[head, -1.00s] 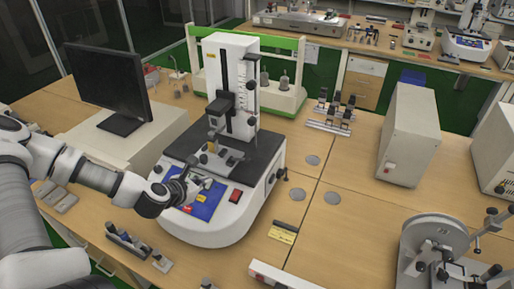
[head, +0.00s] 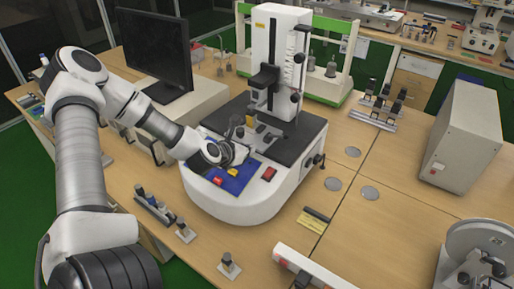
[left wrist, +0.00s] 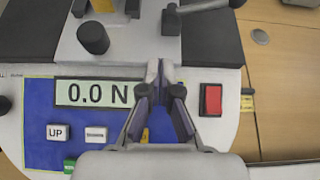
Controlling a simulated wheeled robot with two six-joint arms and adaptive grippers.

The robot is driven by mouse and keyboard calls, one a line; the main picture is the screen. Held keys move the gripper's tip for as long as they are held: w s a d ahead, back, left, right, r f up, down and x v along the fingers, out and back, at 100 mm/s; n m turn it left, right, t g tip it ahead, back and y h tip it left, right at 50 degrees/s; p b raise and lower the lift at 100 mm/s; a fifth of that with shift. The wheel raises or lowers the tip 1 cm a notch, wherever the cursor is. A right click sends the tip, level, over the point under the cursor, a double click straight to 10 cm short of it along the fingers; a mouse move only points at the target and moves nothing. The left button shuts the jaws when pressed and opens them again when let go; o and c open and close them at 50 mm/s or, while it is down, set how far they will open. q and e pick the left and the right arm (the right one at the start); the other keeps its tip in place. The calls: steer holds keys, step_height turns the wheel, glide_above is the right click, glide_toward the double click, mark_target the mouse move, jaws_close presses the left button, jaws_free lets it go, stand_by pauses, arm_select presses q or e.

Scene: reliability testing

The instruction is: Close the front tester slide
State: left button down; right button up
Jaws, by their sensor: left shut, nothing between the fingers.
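The front tester (head: 290,190) is a white machine with a tall column (head: 283,50), a black deck (head: 298,140) and a blue panel (head: 225,180). A grey metal fixture (head: 262,130) with dark knobs, likely the slide, sits on the deck before the column. It also shows at the top of the left wrist view (left wrist: 130,45). My left gripper (head: 246,150) is shut and empty above the panel's back edge. In the left wrist view its fingertips (left wrist: 162,68) lie together by the fixture's front edge; I cannot tell whether they touch it. My right gripper is not in view.
The panel display (left wrist: 95,93) reads 0.0 N, with a red switch (head: 268,173) to its right. A monitor (head: 153,50) stands behind my left arm. Small fixtures (head: 152,208) line the table's front. Bare tabletop (head: 370,220) lies right of the tester.

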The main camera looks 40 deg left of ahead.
mark_target(265, 137)
arm_select(q)
steer(key=w, duration=0.4)
steer(key=shift+w+a+f+p, duration=0.1)
steer(key=shift+w+p, duration=0.2)
steer(key=shift+p, duration=0.05)
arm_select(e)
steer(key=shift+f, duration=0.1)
arm_select(q)
steer(key=w+b, duration=0.1)
steer(key=b, duration=0.1)
steer(key=w+b, duration=0.2)
steer(key=b, duration=0.1)
steer(key=shift+w+a+f+b, duration=0.25)
steer(key=shift+w+f+b, duration=0.1)
steer(key=shift+w, duration=0.05)
steer(key=shift+w+r, duration=0.15)
steer(key=shift+r, duration=0.35)
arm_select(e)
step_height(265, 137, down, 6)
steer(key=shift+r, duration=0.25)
